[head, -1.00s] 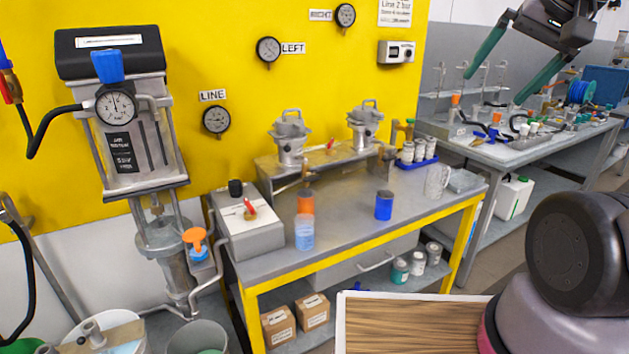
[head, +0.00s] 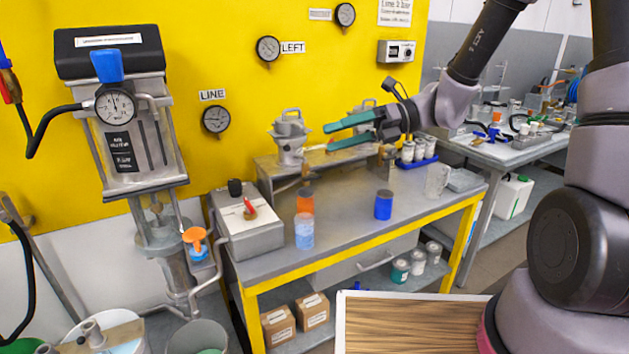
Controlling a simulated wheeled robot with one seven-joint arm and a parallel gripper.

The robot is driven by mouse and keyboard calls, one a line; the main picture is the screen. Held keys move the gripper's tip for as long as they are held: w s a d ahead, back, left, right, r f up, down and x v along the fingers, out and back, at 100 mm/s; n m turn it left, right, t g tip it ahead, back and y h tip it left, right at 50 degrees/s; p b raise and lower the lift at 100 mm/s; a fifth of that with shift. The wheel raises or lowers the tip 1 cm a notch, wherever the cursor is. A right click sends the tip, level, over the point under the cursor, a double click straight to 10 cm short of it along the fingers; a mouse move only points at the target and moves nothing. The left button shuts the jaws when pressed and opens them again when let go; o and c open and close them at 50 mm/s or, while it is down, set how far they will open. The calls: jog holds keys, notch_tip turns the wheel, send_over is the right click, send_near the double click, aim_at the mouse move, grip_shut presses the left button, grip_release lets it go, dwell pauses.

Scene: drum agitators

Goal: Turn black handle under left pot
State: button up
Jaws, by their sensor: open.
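The left pot (head: 291,140) is a grey metal vessel with a top handle, standing on the raised metal shelf against the yellow wall. Below it, at the shelf front, a small brownish fitting (head: 306,170) shows; I cannot make out a black handle there. The right pot (head: 364,106) stands farther right, its lower part hidden behind my gripper.
A grey box (head: 247,228) with black and red knobs stands left. The bench's front middle is clear.

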aim_at(314, 178)
jog(key=w+a+f+m+t+y, duration=0.15)
jog(key=w+f+m+t, duration=0.5)
jog(key=m, duration=0.75)
jog(key=w+a+f+m+t+y, duration=0.15)
jog(key=w+f+m+t, duration=0.55)
jog(key=m, duration=0.8)
jog(key=w+d+f+m+t+h, duration=0.2)
jog(key=w+f+m+t+h, duration=0.15)
jog(key=f+m+h, duration=0.6)
jog(key=shift+m+t+y, duration=0.4)
jog(key=shift+m+y, duration=0.45)
jog(key=shift+m, duration=0.1)
jog(key=x, duration=1)
jog(key=shift+a+f, duration=0.15)
jog(key=shift+a, duration=0.25)
jog(key=c, duration=1.2)
